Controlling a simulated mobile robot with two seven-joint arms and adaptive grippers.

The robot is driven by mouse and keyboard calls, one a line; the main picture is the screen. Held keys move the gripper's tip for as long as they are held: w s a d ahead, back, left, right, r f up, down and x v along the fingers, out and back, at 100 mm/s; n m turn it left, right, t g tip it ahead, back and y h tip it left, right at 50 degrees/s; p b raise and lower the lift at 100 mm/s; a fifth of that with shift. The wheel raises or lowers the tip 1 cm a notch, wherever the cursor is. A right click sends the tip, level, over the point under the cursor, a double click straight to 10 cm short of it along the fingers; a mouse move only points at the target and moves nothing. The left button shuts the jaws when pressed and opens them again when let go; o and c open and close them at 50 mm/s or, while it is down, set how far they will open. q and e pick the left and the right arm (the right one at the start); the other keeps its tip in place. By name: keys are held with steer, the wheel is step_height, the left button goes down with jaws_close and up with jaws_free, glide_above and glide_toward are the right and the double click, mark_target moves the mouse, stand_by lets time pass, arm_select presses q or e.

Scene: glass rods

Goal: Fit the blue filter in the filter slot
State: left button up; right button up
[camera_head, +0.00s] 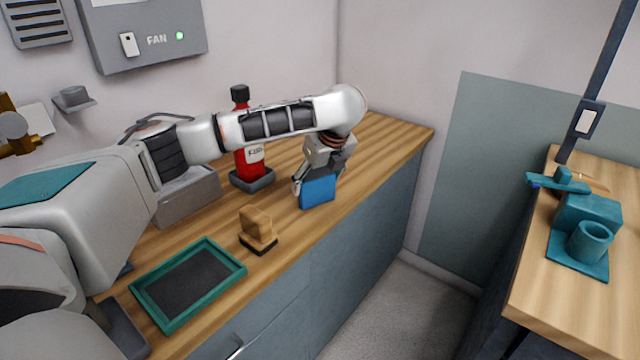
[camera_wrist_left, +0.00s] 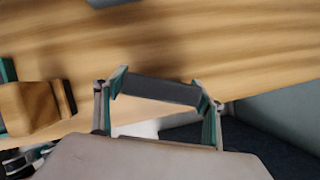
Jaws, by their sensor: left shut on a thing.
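The blue filter (camera_head: 318,192) is a flat, square-looking panel with a dark upper part, upright over the front part of the wooden counter. My left gripper (camera_head: 319,175) is shut on its upper part. I cannot tell whether its lower edge touches the wood. In the left wrist view, the fingers of my left gripper (camera_wrist_left: 160,95) close on both ends of the filter's dark grey edge (camera_wrist_left: 155,88). I cannot make out the filter slot for certain. My right gripper is out of view.
A red extinguisher (camera_head: 247,165) in a dark base stands behind my arm. A wooden block (camera_head: 257,226) and a teal-rimmed tray (camera_head: 237,262) sit to the filter's left. The counter (camera_head: 385,140) is clear at its right end. A second counter (camera_head: 575,315) holds teal items.

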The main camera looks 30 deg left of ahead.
arm_select(q)
steer(key=shift+r, duration=0.15)
steer(key=o, duration=1.1)
steer(key=shift+c, duration=0.2)
